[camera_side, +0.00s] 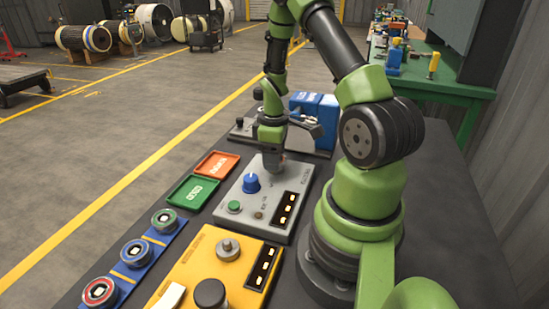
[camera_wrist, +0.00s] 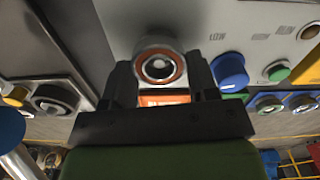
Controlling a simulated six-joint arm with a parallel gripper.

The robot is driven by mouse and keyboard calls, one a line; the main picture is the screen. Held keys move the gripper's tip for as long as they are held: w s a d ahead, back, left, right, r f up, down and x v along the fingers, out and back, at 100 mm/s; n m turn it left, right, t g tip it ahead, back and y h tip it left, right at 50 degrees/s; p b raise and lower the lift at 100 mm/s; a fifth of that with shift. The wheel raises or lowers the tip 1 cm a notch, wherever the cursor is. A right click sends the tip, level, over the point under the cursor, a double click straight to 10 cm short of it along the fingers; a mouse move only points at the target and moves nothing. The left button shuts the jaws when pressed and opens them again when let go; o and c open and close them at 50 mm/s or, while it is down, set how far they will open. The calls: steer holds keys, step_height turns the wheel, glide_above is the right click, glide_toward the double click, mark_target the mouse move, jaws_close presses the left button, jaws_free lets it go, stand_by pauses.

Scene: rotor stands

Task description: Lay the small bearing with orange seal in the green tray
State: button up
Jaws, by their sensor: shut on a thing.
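My gripper (camera_side: 272,160) points down at the far end of a grey control unit (camera_side: 225,212) in the side view. In the wrist view its two fingers (camera_wrist: 160,76) are shut on the small bearing with orange seal (camera_wrist: 159,64), which has a silver centre. I cannot tell whether the bearing sits on the unit or just above it. In the side view the bearing is mostly hidden by the fingers. The green tray (camera_side: 176,197) lies to the left of the grey unit, flat on the bench, with no bearing in it.
An orange tray (camera_side: 209,172) lies beyond the green one. A blue knob (camera_side: 251,183) stands up from the grey unit near my gripper. A blue rack (camera_side: 120,283) holds bearings with other ring colours. A yellow unit (camera_side: 190,273) is nearer, and blue boxes (camera_side: 305,105) stand behind.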

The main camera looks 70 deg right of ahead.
step_height(320, 180, up, 13)
steer(key=shift+f, duration=0.2)
stand_by(0.6)
steer(key=shift+w, duration=0.1)
glide_above(193, 193)
step_height(193, 193, down, 8)
steer(key=shift+n, duration=0.3)
step_height(193, 193, down, 4)
steer(key=shift+w+f, duration=0.1)
steer(key=shift+f, duration=2.3)
steer(key=shift+f, duration=0.1)
steer(key=o, duration=0.7)
